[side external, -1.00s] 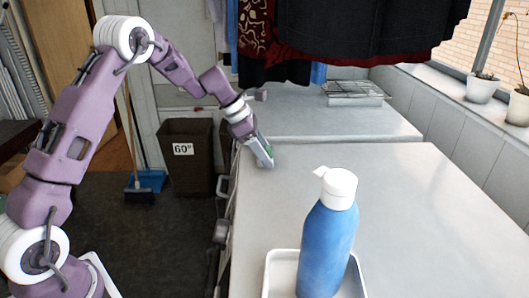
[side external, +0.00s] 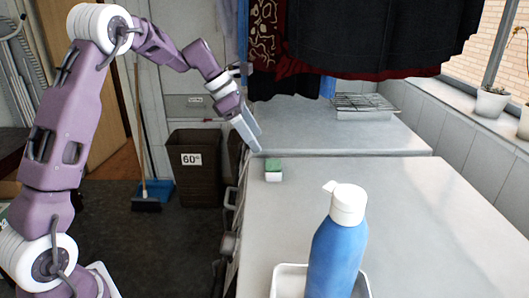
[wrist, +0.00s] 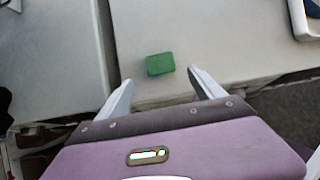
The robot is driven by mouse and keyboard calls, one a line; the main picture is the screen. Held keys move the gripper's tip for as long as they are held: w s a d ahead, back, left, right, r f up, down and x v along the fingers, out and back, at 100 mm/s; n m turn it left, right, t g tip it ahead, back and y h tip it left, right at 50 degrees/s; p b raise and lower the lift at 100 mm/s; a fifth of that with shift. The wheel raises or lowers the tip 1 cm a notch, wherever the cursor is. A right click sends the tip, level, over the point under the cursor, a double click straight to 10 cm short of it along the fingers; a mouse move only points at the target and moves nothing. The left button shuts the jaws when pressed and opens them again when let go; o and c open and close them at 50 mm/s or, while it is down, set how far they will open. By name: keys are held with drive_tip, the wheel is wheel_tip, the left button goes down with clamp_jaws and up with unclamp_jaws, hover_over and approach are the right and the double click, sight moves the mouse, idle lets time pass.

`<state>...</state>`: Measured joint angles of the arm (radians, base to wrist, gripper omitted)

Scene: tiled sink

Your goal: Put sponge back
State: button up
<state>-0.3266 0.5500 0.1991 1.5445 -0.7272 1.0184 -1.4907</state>
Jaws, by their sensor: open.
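The sponge (side external: 273,169), green on top and white below, sits on the metal counter (side external: 390,220) near its left edge. It also shows in the wrist view as a green block (wrist: 160,64), ahead of the fingertips and between their lines. My gripper (side external: 255,140) is open and empty, a little above and to the left of the sponge, apart from it. In the wrist view, my gripper's two fingers (wrist: 158,78) are spread wide.
A blue bottle with a white pump (side external: 337,245) stands in a white tray (side external: 288,281) at the counter's front. A wire rack (side external: 364,104) lies on the farther counter. Hanging clothes (side external: 360,35) are above it. A dark bin (side external: 193,165) stands on the floor at left. The counter's middle is clear.

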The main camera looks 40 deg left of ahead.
drive_tip(key=s+d+r+m+y, duration=0.1)
drive_tip(key=s+d+r+m, duration=0.4)
drive_tip(key=s, duration=0.3)
drive_tip(key=s+d+r+m, duration=0.4)
drive_tip(key=s+d+m, duration=0.1)
drive_tip(key=s+m, duration=0.15)
drive_tip(key=s+d+f+m+y, duration=0.1)
drive_tip(key=s+f+m, duration=0.1)
drive_tip(key=s+m, duration=0.5)
drive_tip(key=s+d+f+m+t+y, duration=0.1)
drive_tip(key=s+f+m+y, duration=0.1)
drive_tip(key=s+m, duration=0.6)
drive_tip(key=s, duration=0.5)
drive_tip(key=shift+s+f, duration=0.2)
drive_tip(key=shift+f, duration=0.15)
drive_tip(key=shift+d+m, duration=0.1)
drive_tip(key=shift+m, duration=0.15)
